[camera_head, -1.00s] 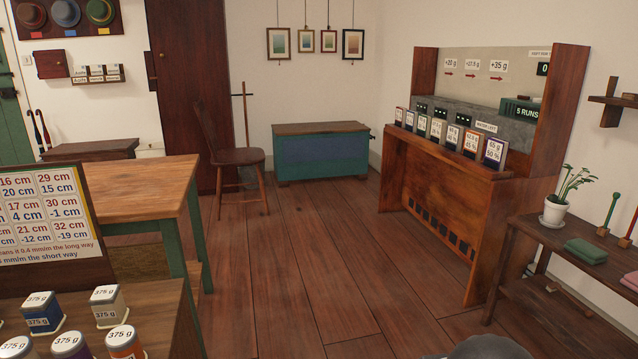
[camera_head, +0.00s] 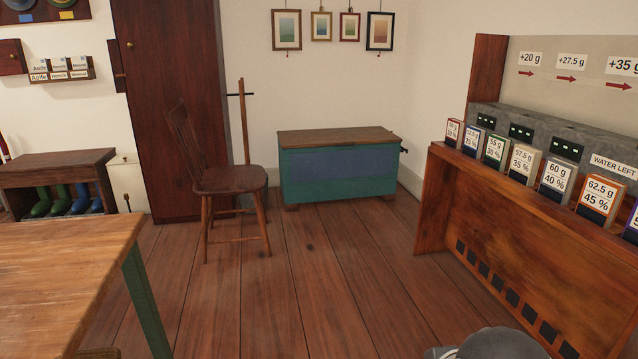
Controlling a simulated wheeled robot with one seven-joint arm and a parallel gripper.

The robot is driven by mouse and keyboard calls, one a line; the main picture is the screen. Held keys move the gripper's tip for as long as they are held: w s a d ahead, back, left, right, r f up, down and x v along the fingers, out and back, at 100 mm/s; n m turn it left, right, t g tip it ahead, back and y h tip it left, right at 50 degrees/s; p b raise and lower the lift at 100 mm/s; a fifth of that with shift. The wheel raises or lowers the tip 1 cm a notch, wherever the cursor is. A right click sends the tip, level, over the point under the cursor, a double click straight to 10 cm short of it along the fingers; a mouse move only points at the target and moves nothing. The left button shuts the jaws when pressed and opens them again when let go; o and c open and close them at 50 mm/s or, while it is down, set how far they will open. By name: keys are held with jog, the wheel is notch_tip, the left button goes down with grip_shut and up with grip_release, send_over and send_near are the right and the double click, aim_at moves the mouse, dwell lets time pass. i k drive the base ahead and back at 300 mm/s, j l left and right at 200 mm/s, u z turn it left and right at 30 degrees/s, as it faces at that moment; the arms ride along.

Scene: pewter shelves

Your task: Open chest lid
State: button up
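A teal chest (camera_head: 340,174) with a blue front panel stands against the far wall near the corner. Its brown wooden lid (camera_head: 337,138) lies flat and shut on top. A small dark fitting (camera_head: 403,150) sticks out at its right end. My gripper is not in view. A rounded grey shape at the bottom edge, right of centre, seems to be part of my own body.
A wooden chair (camera_head: 227,180) stands just left of the chest. A wooden table (camera_head: 70,270) fills the lower left. A wooden stand with labelled cards (camera_head: 520,240) is on the right. The plank floor (camera_head: 320,280) between them is clear up to the chest.

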aim_at(352, 136)
jog(key=i, duration=2.4)
jog(key=i+z, duration=0.1)
jog(key=i, duration=0.7)
jog(key=i+j, duration=0.15)
jog(key=i, duration=0.65)
jog(key=i+j+z, duration=0.15)
jog(key=i, duration=0.6)
